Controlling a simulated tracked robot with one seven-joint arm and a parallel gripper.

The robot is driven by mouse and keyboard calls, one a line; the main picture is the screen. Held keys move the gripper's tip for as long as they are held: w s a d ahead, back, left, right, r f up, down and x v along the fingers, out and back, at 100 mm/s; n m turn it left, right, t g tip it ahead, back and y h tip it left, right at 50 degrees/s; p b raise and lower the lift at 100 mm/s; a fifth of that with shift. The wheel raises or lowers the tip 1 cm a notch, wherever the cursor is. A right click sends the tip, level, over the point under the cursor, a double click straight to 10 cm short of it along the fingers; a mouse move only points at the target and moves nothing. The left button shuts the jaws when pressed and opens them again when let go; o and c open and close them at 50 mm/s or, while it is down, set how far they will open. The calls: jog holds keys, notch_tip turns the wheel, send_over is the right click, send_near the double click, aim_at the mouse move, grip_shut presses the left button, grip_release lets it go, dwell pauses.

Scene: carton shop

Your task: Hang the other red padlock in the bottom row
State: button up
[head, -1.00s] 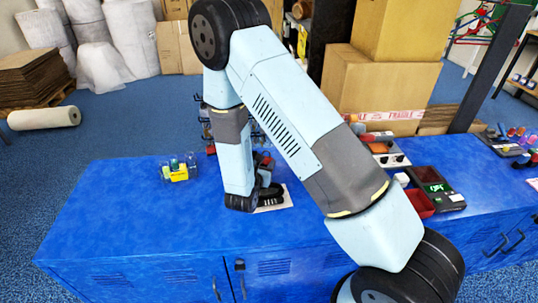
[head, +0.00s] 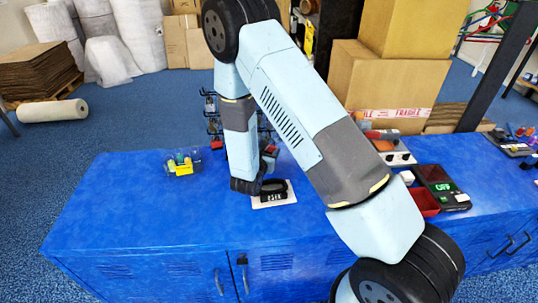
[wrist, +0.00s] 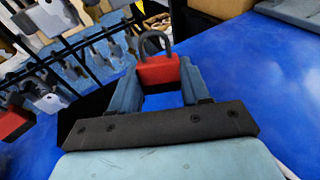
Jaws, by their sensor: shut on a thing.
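In the wrist view my gripper (wrist: 158,85) is shut on a red padlock (wrist: 158,71). Its grey shackle points up, away from the jaws. The dark hook rack (wrist: 88,62) stands to the left of the held padlock, with several grey padlocks on its hooks. The held padlock looks apart from the rack. Another red padlock (wrist: 14,120) is at the left edge, partly cut off. In the head view my arm hides most of the rack (head: 212,118), and the jaws cannot be made out. A bit of red shows beside my arm there, but I cannot tell which padlock it is.
A clear box with yellow and green things (head: 182,163) stands on the blue bench (head: 130,205), left of my arm. A white plate with a black object (head: 275,200) lies close by my wrist. A red tray (head: 424,203) and a dark device (head: 442,187) are at the right.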

jog(key=shift+w+f, duration=0.1)
jog(key=shift+w, duration=2)
jog(key=shift+w+f, duration=0.35)
jog(key=shift+w, duration=0.25)
jog(key=o, duration=1.1)
